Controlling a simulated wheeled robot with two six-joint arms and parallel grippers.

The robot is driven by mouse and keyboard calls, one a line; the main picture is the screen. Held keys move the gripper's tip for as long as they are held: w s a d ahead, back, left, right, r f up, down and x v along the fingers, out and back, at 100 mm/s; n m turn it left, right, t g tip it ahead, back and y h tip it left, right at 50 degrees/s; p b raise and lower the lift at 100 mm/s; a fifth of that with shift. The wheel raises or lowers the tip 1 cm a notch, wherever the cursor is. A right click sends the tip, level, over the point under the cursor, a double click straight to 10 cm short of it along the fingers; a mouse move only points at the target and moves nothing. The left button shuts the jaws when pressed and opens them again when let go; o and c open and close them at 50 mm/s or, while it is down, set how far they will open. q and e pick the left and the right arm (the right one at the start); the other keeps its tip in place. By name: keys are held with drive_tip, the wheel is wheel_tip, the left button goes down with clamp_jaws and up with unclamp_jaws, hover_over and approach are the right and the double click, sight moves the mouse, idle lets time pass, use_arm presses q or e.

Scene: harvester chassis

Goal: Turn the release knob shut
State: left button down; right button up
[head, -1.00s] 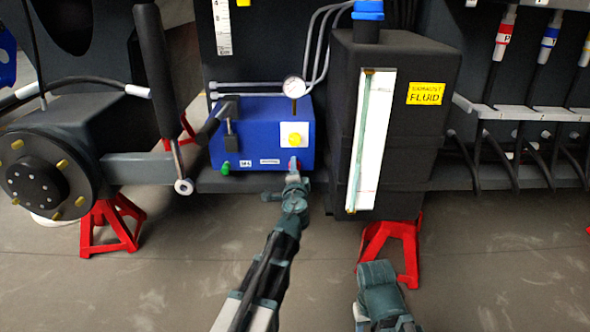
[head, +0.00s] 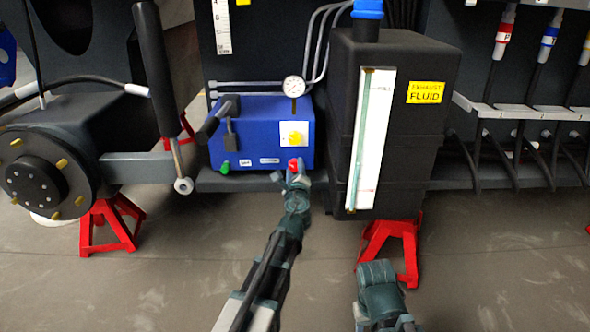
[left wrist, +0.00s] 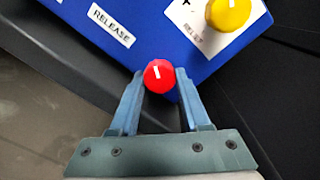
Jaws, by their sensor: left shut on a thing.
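The red release knob (head: 294,165) sits at the lower right of the front of the blue box (head: 262,118). In the left wrist view the red knob (left wrist: 159,76) has a white mark on its face that stands nearly upright, tilted slightly. My left gripper (head: 295,172) is at the knob, and in the left wrist view its two fingers (left wrist: 160,84) are closed against the knob's two sides. A label reading RELEASE (left wrist: 111,25) is on the box to the upper left of the knob. My right gripper (head: 378,290) is low in the head view, and its fingertips do not show clearly.
A yellow knob (head: 294,137) on a white plate is just above the red one. A green knob (head: 224,168), a black lever (head: 216,118) and a gauge (head: 293,87) are also on the box. The black exhaust fluid tank (head: 395,130) stands close on the right.

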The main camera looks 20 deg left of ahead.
use_arm(q)
drive_tip(key=m, duration=0.5)
drive_tip(key=shift+s, duration=0.1)
drive_tip(key=m, duration=0.5)
drive_tip(key=shift+m+b, duration=0.3)
drive_tip(key=shift+m, duration=0.1)
use_arm(e)
drive_tip(key=shift+f, duration=0.35)
use_arm(q)
drive_tip(key=shift+c, duration=1.8)
unclamp_jaws()
